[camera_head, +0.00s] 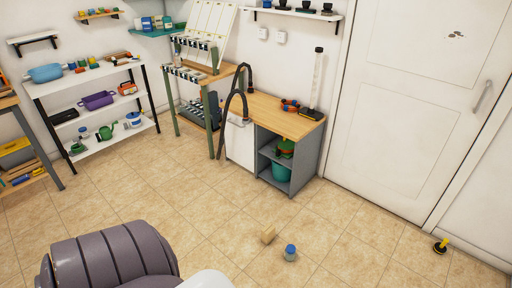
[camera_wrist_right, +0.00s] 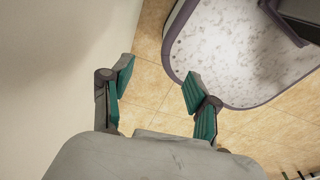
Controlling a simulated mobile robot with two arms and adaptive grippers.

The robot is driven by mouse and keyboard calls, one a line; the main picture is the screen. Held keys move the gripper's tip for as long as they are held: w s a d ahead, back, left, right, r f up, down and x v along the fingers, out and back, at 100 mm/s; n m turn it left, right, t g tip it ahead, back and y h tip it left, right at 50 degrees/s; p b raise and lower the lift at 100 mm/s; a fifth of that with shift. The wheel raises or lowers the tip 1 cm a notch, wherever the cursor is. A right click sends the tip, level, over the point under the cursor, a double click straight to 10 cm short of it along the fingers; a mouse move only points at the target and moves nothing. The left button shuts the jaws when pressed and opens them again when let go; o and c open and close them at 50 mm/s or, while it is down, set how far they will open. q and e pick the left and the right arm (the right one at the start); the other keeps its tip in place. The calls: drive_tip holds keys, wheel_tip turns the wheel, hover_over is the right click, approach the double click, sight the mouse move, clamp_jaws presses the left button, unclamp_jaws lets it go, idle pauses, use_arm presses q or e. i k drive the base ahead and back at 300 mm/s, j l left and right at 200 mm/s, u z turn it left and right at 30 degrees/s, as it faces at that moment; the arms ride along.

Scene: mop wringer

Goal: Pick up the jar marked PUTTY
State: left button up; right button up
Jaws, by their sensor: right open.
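A small jar with a blue lid (camera_head: 290,252) stands upright on the tiled floor at the lower middle of the head view. Its label is too small to read, so I cannot tell whether it is marked PUTTY. Several other small containers (camera_head: 150,24) stand on the teal wall shelf, also unreadable. My right gripper (camera_wrist_right: 158,82) is open and empty in the right wrist view, with floor tiles between and beyond its green-padded fingers. No jar shows in that view. My left gripper is not in view.
A wood-topped cabinet (camera_head: 270,112) and a white shelf rack (camera_head: 85,85) line the wall. A yellow-and-black object (camera_head: 441,245) sits near the white door (camera_head: 420,100). The middle floor is mostly clear.

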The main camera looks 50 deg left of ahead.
sight(290, 251)
drive_tip(key=l+u, duration=0.1)
drive_tip(key=u, duration=1.1)
drive_tip(key=i+j, duration=1.25)
drive_tip(key=i, duration=0.15)
drive_tip(key=i+j+z, duration=0.1)
drive_tip(key=i+j, duration=1.1)
drive_tip(key=i, duration=0.2)
